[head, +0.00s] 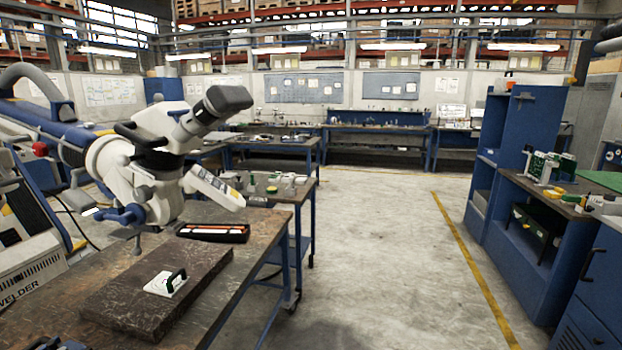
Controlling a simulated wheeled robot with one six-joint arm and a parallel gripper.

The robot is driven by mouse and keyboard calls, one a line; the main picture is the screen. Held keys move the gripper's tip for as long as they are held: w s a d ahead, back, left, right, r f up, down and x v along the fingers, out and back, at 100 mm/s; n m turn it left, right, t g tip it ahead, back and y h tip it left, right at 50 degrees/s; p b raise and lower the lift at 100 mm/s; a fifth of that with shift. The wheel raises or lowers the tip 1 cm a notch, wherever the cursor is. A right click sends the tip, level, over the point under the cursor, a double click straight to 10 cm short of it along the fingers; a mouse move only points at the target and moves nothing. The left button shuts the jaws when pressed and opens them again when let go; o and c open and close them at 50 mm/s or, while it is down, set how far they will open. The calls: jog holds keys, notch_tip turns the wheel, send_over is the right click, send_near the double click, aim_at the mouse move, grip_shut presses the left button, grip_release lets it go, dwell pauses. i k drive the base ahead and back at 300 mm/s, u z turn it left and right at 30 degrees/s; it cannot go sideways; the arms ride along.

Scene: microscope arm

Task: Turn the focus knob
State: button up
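A microscope (150,160) hangs on a thick, jointed white and blue arm (60,132) at the left, above the workbench. It has a white body and dark eyepieces (228,100) pointing up and to the right. A blue knob or handle (125,215) sticks out at its lower left, and a small red knob (40,149) sits on the arm further left. I cannot tell which of these is the focus knob. My gripper's fingers do not show. A dark shape is cut off at the bottom left edge, and I cannot tell what it is.
Blue cabinets (515,235) stand at the right. The floor (385,250) between is clear.

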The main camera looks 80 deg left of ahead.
aim_at(142, 193)
jog(key=u, duration=2.75)
jog(key=i, duration=2.1)
jog(key=u, duration=1.45)
